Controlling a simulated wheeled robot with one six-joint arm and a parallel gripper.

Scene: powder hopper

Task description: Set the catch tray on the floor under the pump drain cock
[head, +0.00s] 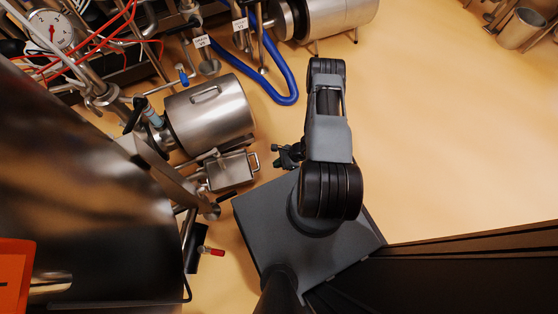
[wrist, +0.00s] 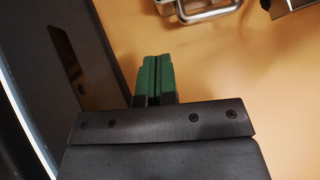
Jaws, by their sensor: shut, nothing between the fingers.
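A small steel box-shaped vessel with a loop handle (head: 231,170) stands beside the large steel drum, left of my gripper; it looks like the catch tray, though I cannot be sure. A metal loop handle shows at the top of the wrist view (wrist: 203,10), ahead of my fingers and apart from them. My gripper (head: 287,157) is shut and empty, its green fingertips together in the wrist view (wrist: 155,62). I cannot tell which fitting is the pump drain cock; a blue-handled valve (head: 183,76) and a red-handled one (head: 212,251) are visible.
A blue hose (head: 289,99) loops on the floor below a horizontal steel cylinder (head: 335,12). Pipes and a gauge (head: 52,30) crowd the upper left.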

